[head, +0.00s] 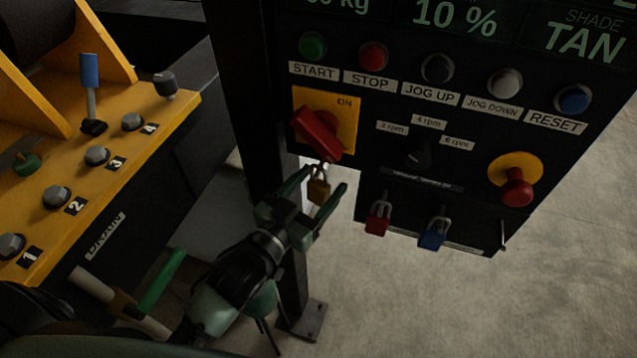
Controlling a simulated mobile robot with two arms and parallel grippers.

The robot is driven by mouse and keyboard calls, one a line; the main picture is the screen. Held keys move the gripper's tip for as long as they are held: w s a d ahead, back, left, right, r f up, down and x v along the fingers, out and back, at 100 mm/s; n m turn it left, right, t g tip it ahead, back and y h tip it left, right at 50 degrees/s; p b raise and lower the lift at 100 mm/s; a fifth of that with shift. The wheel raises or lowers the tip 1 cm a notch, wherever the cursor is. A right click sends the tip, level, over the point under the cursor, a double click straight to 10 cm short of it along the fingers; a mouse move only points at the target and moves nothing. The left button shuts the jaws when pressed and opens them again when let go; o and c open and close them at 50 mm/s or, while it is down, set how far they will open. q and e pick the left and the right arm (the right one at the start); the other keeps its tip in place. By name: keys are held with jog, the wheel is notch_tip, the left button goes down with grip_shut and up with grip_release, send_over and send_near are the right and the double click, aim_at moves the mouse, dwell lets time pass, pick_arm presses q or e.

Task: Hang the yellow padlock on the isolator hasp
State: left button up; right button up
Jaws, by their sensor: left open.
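The yellow padlock (318,190) is upright, with its shackle up at the lower end of the red isolator handle (318,132). The handle sits tilted on a yellow plate marked ON. The hasp is small and dark here, and I cannot tell for certain whether the shackle passes through it. My left gripper (317,187) is open, with one finger on each side of the padlock and visible gaps beside its body. My right gripper is not in view.
A red padlock (377,220) and a blue padlock (433,234) hang along the panel's lower edge. A red stop button (517,187) juts out at right. The yellow lever console (110,110) stands at left, above a green drain handle (162,281). Open floor lies below the panel.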

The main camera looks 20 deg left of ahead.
pick_arm(q)
jog(key=b+v, duration=0.2)
jog(key=v, duration=0.5)
jog(key=shift+f+b, duration=0.15)
jog(key=shift+b, duration=0.2)
jog(key=s+a+f+n+g+y, duration=0.1)
jog(key=s+a+f+g+y, duration=0.1)
jog(key=f+g, duration=0.3)
jog(key=s+a+f+n+g+y, duration=0.1)
jog(key=s+a+f+g+y, duration=0.15)
jog(key=f, duration=0.55)
jog(key=s+f+g, duration=0.6)
jog(key=s, duration=0.4)
notch_tip(320, 180, down, 26)
jog(key=g+b, duration=0.1)
jog(key=b, duration=0.1)
jog(key=s+a+f+g+b, duration=0.1)
jog(key=s+a+f, duration=0.1)
jog(key=s+f, duration=0.7)
jog(key=s+a+f+m+b, duration=0.1)
jog(key=s+f, duration=0.8)
jog(key=f, duration=0.2)
jog(key=shift+s+a+g+y, duration=0.2)
jog(key=shift+a+g+y, duration=0.15)
jog(key=shift+a, duration=0.05)
